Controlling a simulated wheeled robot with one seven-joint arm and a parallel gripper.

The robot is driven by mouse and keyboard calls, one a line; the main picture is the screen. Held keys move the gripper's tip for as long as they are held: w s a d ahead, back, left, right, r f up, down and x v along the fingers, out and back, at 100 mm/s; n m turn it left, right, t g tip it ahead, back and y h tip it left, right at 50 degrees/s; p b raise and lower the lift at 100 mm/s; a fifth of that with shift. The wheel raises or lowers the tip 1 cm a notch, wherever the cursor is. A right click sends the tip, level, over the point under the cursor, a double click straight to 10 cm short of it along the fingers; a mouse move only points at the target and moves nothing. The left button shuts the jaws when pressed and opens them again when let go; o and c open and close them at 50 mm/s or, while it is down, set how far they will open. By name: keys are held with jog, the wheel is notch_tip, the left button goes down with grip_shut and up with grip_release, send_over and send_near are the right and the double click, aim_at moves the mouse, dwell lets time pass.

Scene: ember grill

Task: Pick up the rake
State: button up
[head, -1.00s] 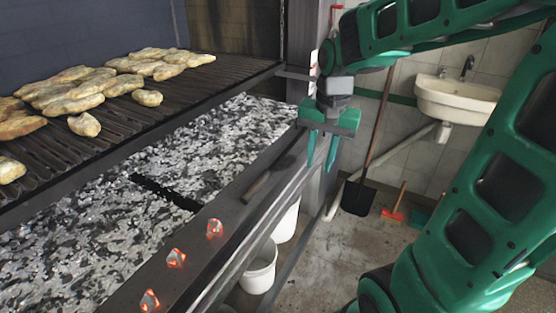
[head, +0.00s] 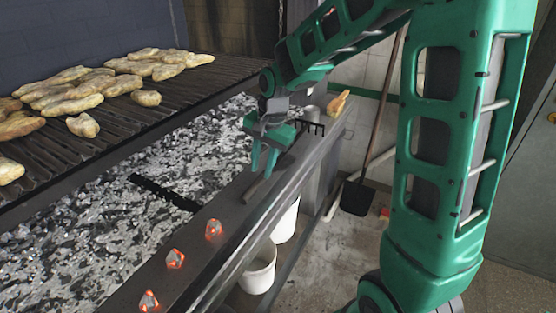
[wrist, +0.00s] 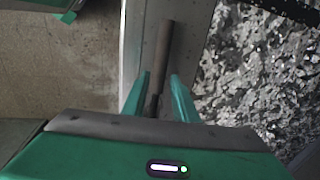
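The rake lies along the metal ledge in front of the coal bed. Its brown handle (head: 254,188) points toward the near end of the ledge, and a black toothed head (head: 313,127) shows beyond my gripper. My gripper (head: 262,173) points down over the ledge at the handle's far end. In the wrist view my gripper (wrist: 159,78) is open, one finger on each side of the rake (wrist: 164,50). Its thinner dark shaft runs between the fingers. I cannot tell whether they touch it. My gripper hides the middle of the rake in the head view.
Glowing embers (head: 176,258) sit on the near ledge. Grey coals (head: 90,240) fill the bed beside it. Pale food pieces (head: 70,100) lie on the grill grate above. White buckets (head: 259,268) stand below the ledge. A shovel (head: 357,197) leans at the wall.

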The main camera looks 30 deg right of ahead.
aim_at(260, 177)
jog(key=shift+w+a+f, duration=0.1)
jog(key=shift+w+f, duration=0.05)
jog(key=shift+f, duration=1)
jog(key=shift+w+a+f, duration=0.1)
jog(key=shift+w+f, duration=0.05)
jog(key=shift+f, duration=1)
grip_shut()
jog(key=shift+r, duration=0.15)
